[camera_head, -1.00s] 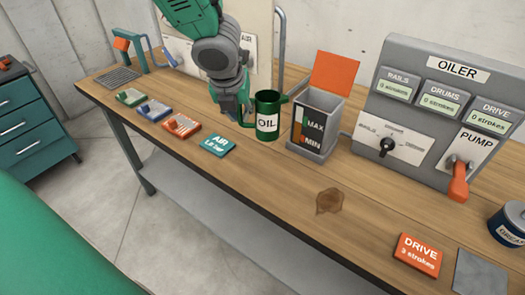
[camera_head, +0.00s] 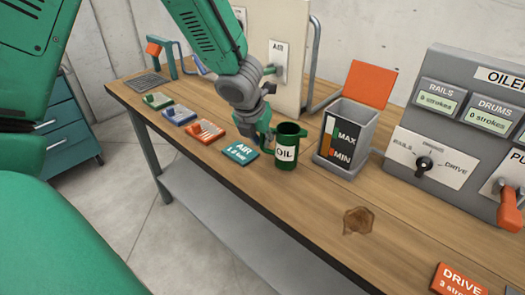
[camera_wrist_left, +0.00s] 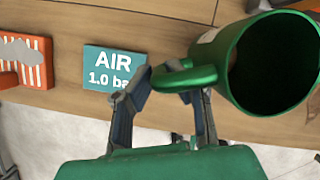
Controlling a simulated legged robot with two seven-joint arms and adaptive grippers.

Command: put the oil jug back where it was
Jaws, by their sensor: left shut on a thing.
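The green oil jug (camera_head: 287,147) with its white OIL label is upright at the workbench (camera_head: 300,205), between the teal AIR card and the grey oil reservoir. I cannot tell whether its base touches the wood. My left gripper (camera_head: 264,142) is at the jug's left side, shut on its handle. In the left wrist view the gripper (camera_wrist_left: 168,82) has its fingers around the jug's handle, and the dark open mouth of the jug (camera_wrist_left: 272,62) shows at the right. My right gripper is not in view.
The teal AIR card (camera_head: 240,152) lies just left of the jug. The open reservoir (camera_head: 344,138) with MAX and MIN marks stands to the right, with the oiler panel (camera_head: 455,130) beyond. A brown stain (camera_head: 358,221) marks the wood. Several cards lie along the left front edge.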

